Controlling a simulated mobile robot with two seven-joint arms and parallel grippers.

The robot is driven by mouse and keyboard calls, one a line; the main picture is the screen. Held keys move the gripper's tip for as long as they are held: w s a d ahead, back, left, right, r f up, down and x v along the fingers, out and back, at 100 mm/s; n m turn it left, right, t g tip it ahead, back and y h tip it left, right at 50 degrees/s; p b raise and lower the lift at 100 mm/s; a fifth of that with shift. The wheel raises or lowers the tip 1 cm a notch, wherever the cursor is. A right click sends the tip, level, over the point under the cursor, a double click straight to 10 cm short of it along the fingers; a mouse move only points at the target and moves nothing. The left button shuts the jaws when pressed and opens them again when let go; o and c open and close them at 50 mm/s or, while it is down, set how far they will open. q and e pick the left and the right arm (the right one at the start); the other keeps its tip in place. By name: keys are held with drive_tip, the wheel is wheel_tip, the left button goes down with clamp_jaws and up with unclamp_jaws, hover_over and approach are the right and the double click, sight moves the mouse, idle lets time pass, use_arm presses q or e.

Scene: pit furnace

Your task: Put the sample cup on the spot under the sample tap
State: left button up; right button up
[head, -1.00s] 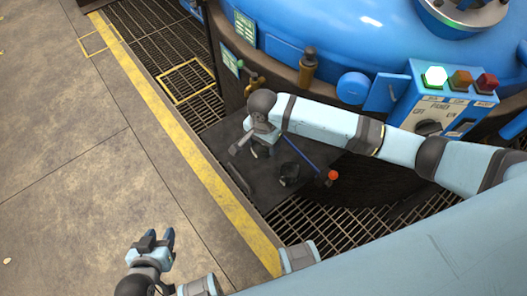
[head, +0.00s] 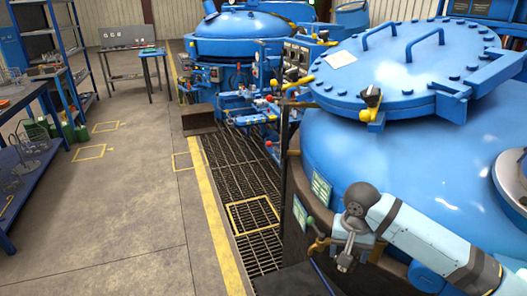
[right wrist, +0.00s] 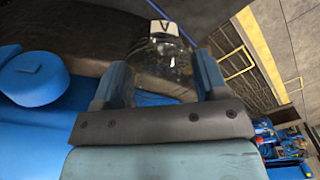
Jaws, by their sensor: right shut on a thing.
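My right gripper (right wrist: 162,62) is shut on a clear, glass-like cup (right wrist: 165,50) with a pale marked label. The cup sits between the two blue fingers in the right wrist view. In the head view my right gripper (head: 346,258) points down beside the blue furnace vessel at the lower right, and I cannot make out the cup there. A small brass tap (head: 318,244) with a green handle (head: 310,221) is on the vessel's side, just left of the gripper. The spot under the tap cannot be made out. My left gripper is outside the views.
The big blue furnace vessel (head: 430,165) fills the right side. A dark plate (head: 290,281) lies low at the bottom edge. Floor grating (head: 225,165) runs beside the yellow line (head: 217,222). Blue shelving (head: 62,50) stands at left. Open concrete floor lies between.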

drive_tip(key=w+d+r+n, duration=0.2)
drive_tip(key=d+r+n, duration=0.1)
drive_tip(key=r, duration=0.3)
use_arm(q)
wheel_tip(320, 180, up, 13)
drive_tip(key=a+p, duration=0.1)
drive_tip(key=p, duration=1.3)
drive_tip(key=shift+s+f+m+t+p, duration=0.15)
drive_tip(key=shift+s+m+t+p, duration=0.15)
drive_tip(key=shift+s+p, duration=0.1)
use_arm(e)
drive_tip(key=s+r, duration=1)
drive_tip(key=shift+r, duration=0.3)
